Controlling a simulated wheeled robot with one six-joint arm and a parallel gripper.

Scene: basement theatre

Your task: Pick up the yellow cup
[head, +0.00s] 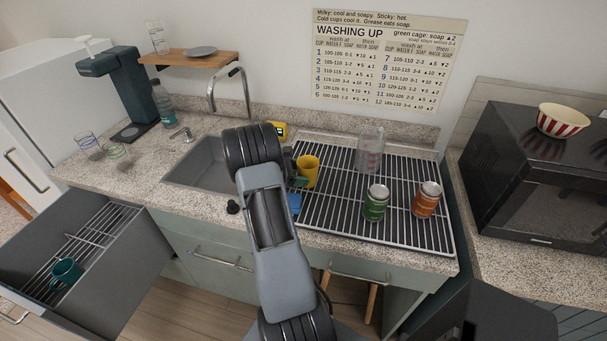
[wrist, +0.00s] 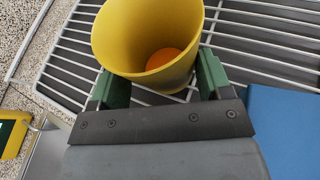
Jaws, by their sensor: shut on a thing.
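The yellow cup (head: 308,171) is at the left end of the drying rack, beside the sink. In the wrist view the cup (wrist: 150,45) is upright and open at the top, with an orange patch on its inside bottom. My gripper (wrist: 153,90) has its green fingers on either side of the cup and is shut on it. In the head view my gripper (head: 298,181) is partly hidden behind my arm. I cannot tell whether the cup's base touches the rack.
A blue item (head: 295,202) lies by the rack's left edge. The sink (head: 205,165) and tap (head: 228,88) are left. A drawer (head: 105,235) stands open.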

